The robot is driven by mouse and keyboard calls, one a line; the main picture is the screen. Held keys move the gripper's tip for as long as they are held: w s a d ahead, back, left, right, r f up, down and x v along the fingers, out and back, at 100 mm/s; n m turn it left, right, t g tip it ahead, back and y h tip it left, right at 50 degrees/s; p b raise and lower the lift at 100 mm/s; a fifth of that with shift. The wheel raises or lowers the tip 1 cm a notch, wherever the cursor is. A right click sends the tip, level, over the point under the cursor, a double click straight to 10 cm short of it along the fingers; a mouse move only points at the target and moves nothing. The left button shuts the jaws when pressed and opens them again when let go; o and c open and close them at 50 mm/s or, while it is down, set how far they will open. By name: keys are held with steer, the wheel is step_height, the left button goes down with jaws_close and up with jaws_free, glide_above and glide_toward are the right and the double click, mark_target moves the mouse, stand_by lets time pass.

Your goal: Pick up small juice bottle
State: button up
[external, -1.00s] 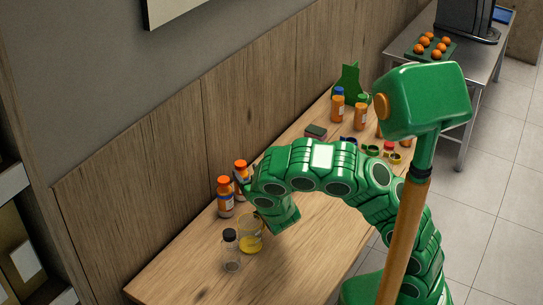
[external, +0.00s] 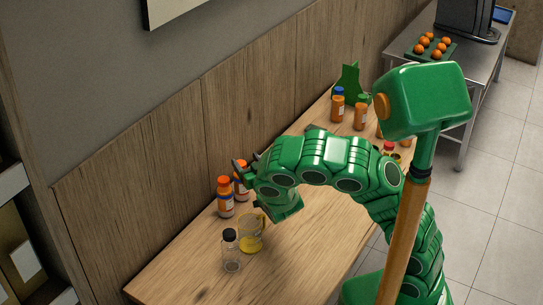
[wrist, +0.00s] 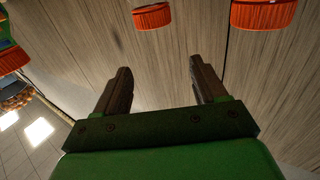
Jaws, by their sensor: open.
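I cannot tell which is the small juice bottle. In the wrist view two orange caps, a left one (wrist: 152,15) and a right one (wrist: 263,13), show at the top edge, beyond the fingertips; their bottle bodies are out of view. My gripper (external: 248,163) is open above and beside the farther bottle, partly covering it. In the wrist view my gripper (wrist: 160,72) has nothing between its fingers.
A clear black-capped bottle (external: 231,255) and a beaker with yellow liquid (external: 250,240) stand in front of the juice bottles. More orange bottles (external: 338,106) stand at the table's far end. The wood-panelled wall (external: 150,205) is close behind. The table's near end is clear.

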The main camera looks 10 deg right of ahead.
step_height(320, 180, up, 16)
steer(key=s+d+f+m+g+h, duration=0.1)
steer(key=d+f+m+g+h, duration=0.2)
steer(key=d+f+m+g, duration=1.2)
steer(key=w+d+r+m+t+y, duration=0.1)
steer(key=d+r+m+t+y, duration=0.2)
steer(key=r+m+y, duration=0.35)
steer(key=w+d+r+m+t+y, duration=0.1)
steer(key=d+r+m+t+y, duration=0.25)
steer(key=r+m+y, duration=0.35)
step_height(320, 180, down, 17)
steer(key=n+h, duration=0.1)
steer(key=h, duration=0.1)
steer(key=shift+g, duration=0.45)
steer(key=shift+x, duration=3.85)
